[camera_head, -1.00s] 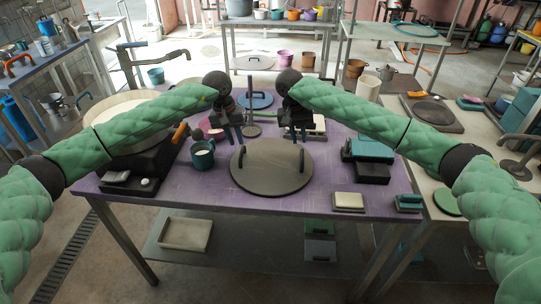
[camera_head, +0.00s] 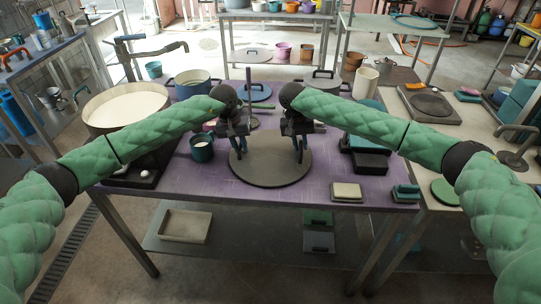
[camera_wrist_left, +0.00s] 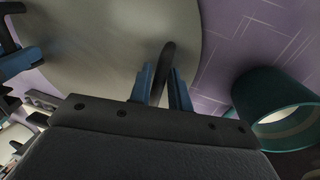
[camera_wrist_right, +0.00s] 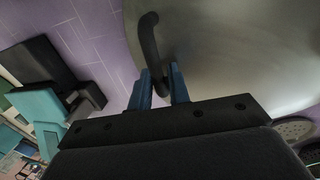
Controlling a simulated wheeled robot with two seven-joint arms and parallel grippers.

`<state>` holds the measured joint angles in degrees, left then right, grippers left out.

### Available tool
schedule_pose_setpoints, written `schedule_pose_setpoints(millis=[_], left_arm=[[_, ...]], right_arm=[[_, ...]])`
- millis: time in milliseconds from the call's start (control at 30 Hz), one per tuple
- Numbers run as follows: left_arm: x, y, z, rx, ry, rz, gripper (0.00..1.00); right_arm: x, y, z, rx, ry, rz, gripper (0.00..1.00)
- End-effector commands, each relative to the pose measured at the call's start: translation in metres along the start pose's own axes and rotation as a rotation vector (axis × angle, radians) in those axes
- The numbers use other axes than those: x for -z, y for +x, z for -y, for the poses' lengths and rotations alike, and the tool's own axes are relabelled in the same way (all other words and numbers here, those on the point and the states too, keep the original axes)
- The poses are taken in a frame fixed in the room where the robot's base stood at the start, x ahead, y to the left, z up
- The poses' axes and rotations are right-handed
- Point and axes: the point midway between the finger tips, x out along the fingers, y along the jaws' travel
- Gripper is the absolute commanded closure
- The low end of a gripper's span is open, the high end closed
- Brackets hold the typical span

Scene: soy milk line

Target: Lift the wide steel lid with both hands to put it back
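The wide steel lid (camera_head: 270,173) lies flat on the purple table, a round grey disc with two dark upright handles at its left and right. My left gripper (camera_head: 240,150) is low over the lid's left side. In the left wrist view its blue fingers (camera_wrist_left: 163,78) are open on either side of the left handle (camera_wrist_left: 167,55), with gaps showing. My right gripper (camera_head: 301,152) is low over the lid's right side. In the right wrist view its fingers (camera_wrist_right: 161,80) are open around the right handle (camera_wrist_right: 149,40). The handles are largely hidden by the grippers in the head view.
A teal mug (camera_head: 202,148) of white liquid stands just left of the lid. A wide pan (camera_head: 125,105) of white liquid is at the left. Teal and black blocks (camera_head: 371,162) and a pale sponge-like block (camera_head: 346,191) are at the right. Table (camera_head: 270,204) is clear in front.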

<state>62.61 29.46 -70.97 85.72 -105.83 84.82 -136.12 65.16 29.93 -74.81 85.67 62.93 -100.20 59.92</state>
Motion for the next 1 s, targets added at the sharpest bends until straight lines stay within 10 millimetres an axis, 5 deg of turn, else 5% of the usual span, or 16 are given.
schedule_pose_setpoints(millis=[400,500,1000], left_arm=[[0.0002,0.0057,0.0,0.0,0.0,-0.001,0.81],[0.0002,0.0056,0.0,0.0,0.0,0.0,1.0],[0.0004,0.0024,-0.0006,-0.001,0.0,-0.001,1.0]], right_arm=[[0.0,0.0063,-0.0004,0.0,0.0,0.0,0.82],[-0.0001,0.0063,-0.0003,0.0,0.0,0.0,1.0],[0.0002,0.0032,-0.0008,0.0,0.0,0.0,1.0]])
